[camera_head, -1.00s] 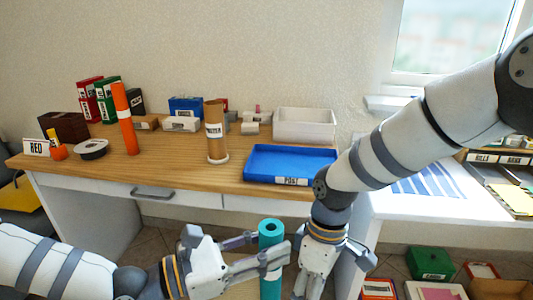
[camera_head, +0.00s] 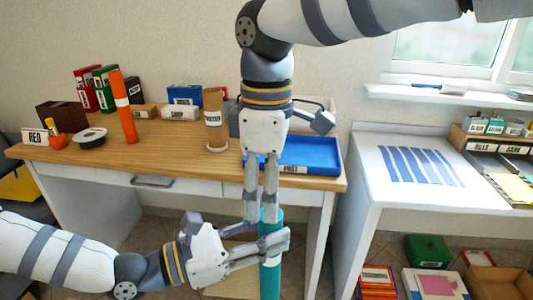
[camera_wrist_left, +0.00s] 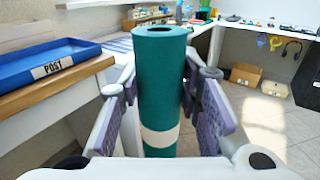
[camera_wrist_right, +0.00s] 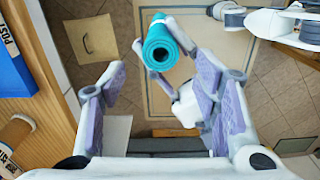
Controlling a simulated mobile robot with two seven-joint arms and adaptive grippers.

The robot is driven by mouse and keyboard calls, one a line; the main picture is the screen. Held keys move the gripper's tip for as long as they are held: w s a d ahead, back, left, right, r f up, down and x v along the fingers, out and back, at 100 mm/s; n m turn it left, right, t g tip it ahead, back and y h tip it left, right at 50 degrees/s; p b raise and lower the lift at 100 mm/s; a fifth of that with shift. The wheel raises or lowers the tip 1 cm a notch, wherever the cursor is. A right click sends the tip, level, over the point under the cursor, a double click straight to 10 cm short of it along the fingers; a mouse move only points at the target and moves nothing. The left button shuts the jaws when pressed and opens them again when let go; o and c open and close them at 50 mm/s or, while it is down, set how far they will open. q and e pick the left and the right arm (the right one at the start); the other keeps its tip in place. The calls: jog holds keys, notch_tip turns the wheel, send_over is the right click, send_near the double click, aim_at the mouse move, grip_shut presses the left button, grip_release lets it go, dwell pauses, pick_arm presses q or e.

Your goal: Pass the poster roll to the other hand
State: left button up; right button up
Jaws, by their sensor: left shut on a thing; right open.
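The poster roll is a teal upright tube (camera_head: 270,275) with a pale band, in front of the desk. It stands between the fingers in the left wrist view (camera_wrist_left: 160,80), and its open end shows in the right wrist view (camera_wrist_right: 160,50). My left gripper (camera_head: 277,247) is shut on it from the side, below its top. My right gripper (camera_head: 260,218) points down above the roll's top end. It is open, and in its wrist view the roll's end lies ahead of the fingertips, towards the upper middle. The right fingers partly hide the roll's top in the head view.
A blue POST tray (camera_head: 325,168) sits at the desk's (camera_head: 180,160) right end. A brown tube (camera_head: 215,120) and an orange tube (camera_head: 123,108) stand on the desk. A white table (camera_head: 440,195) is at the right, with boxes on the floor below.

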jog(key=shift+f, duration=1.65)
jog(key=c, duration=1.2)
pick_arm(q)
jog(key=o, duration=1.3)
pick_arm(e)
jog(key=shift+c, duration=0.2)
